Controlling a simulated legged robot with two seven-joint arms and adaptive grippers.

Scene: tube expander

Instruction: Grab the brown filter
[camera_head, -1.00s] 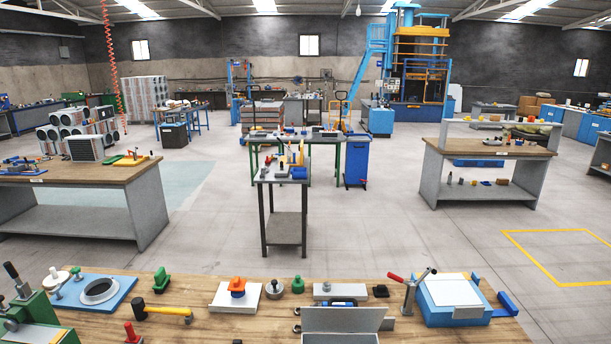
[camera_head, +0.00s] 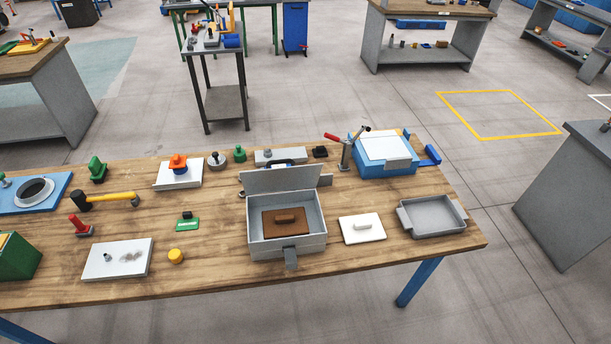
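The brown filter (camera_head: 285,221) is a flat brown rectangle with a small raised handle on top. It lies inside an open grey metal box (camera_head: 287,246) near the middle of the wooden workbench (camera_head: 330,256). The box's lid (camera_head: 282,180) stands raised at its back, and a latch hangs at its front. Neither of my grippers shows in the head view.
A white block with a handle (camera_head: 362,228) and a grey tray (camera_head: 433,217) lie right of the box. A white plate (camera_head: 115,259), a yellow knob (camera_head: 176,256) and a hammer (camera_head: 105,199) lie left. A blue fixture (camera_head: 385,155) stands at the back right.

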